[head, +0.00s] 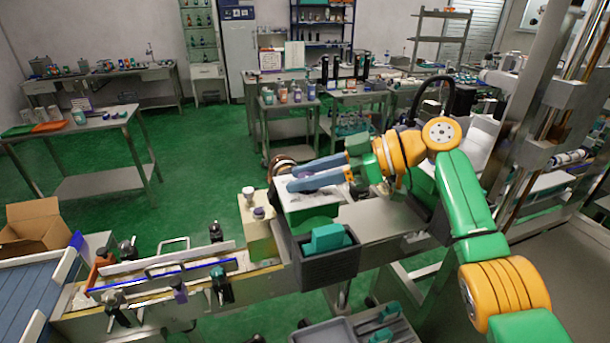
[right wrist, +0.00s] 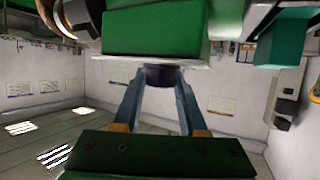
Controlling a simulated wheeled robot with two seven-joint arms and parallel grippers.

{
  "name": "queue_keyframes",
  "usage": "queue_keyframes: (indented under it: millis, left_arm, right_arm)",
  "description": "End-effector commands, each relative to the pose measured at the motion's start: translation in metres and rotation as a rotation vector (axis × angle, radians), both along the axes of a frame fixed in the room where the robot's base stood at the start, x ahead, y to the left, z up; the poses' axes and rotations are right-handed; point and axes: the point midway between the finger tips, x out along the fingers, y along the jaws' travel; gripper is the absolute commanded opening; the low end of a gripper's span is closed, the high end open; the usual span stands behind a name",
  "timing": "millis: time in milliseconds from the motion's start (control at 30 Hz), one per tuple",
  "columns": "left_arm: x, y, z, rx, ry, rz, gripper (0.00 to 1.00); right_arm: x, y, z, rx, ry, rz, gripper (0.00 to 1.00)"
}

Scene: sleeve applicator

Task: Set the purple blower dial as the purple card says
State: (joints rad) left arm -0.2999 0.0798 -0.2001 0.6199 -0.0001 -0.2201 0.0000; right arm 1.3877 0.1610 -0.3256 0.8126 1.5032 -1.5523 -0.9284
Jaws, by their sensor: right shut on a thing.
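My right gripper (head: 293,177) reaches in from the right in the head view, its two blue fingers over the top of a white-and-green machine box (head: 312,212). In the right wrist view, a dark purple round dial (right wrist: 165,75) sits against the pale edge of the box, between the fingertips. My right gripper (right wrist: 162,88) is shut on this dial. The dial's pointer and marks cannot be made out. In the head view the dial is hidden. No purple card can be clearly read. My left gripper is not in view.
A dark grey bin (head: 328,265) with a teal block hangs in front of the box. A yellowish block with small knobs (head: 259,232) stands left of it. The conveyor (head: 150,300) runs left, with several black-handled clamps. A cardboard box (head: 35,228) stands at far left. Green floor behind is open.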

Motion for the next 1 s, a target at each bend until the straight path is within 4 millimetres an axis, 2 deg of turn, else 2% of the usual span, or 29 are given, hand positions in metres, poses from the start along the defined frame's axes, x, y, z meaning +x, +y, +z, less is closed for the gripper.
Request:
queue_keyframes:
  millis: [33,67,133,167,467,600,800,1000]
  left_arm:
    - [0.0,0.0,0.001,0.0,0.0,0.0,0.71]
    - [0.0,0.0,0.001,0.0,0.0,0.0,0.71]
    - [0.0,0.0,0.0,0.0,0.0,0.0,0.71]
    - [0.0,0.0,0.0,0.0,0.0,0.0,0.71]
    - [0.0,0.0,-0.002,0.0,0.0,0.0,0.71]
    - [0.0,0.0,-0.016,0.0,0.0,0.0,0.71]
    - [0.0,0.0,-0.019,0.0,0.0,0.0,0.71]
    - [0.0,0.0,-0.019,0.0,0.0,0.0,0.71]
  right_arm:
    - [0.001,0.0,0.003,0.005,-0.005,-0.003,0.0]
    - [0.001,0.0,0.003,0.005,-0.005,-0.003,0.49]
    - [0.0,0.0,0.003,0.004,-0.005,-0.003,0.68]
    - [0.0,0.0,0.002,0.003,-0.004,-0.003,0.71]
    - [0.0,-0.003,0.001,0.002,-0.002,-0.002,0.71]
    - [-0.003,-0.028,0.009,0.003,-0.005,-0.006,0.71]
    - [-0.009,-0.061,0.026,0.003,-0.003,-0.004,0.71]
    - [-0.01,-0.066,0.029,0.003,-0.002,-0.003,0.71]
